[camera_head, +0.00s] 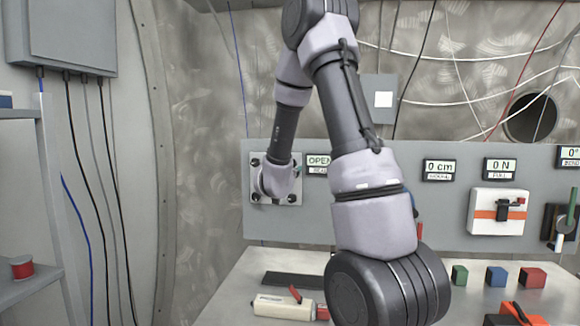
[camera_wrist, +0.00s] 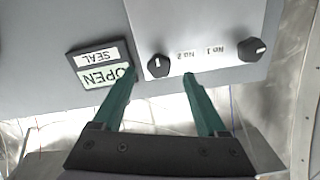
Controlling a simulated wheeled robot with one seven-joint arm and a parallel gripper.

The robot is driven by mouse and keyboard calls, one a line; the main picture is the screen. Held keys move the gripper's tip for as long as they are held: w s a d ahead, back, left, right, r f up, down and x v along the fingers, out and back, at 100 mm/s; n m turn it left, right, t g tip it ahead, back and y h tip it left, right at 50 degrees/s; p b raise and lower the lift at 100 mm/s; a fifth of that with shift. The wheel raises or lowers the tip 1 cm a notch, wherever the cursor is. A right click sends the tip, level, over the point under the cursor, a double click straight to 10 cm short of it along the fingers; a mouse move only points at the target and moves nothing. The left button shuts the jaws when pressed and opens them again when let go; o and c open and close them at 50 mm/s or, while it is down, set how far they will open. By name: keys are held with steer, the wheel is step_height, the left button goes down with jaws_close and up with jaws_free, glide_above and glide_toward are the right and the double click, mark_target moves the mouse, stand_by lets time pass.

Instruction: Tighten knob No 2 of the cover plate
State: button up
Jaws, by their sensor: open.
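The cover plate (camera_wrist: 205,20) is a pale plate on the grey panel, upside down in the wrist view. The black knob No 2 (camera_wrist: 157,66) has a white mark and sits near the plate's edge. The other black knob, No 1 (camera_wrist: 252,49), is to its right. My gripper (camera_wrist: 160,74) is open, its two green fingers pointing at the plate, with knob No 2 showing between the fingertips. I cannot tell whether they touch it. The seal display (camera_wrist: 100,64) reads OPEN. In the head view my wrist hides much of the cover plate (camera_head: 291,198).
The panel (camera_head: 455,225) also carries other displays and a white box with an orange stripe (camera_head: 484,215). The bench (camera_head: 245,290) below holds a white tool (camera_head: 285,307) and coloured blocks (camera_head: 497,277). Hanging cables and a rack (camera_head: 40,190) are at left.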

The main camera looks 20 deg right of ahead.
steer(key=x, duration=0.3)
steer(key=shift+w+d, duration=0.2)
steer(key=shift+w, duration=0.05)
jaws_close()
steer(key=shift+m, duration=0.3)
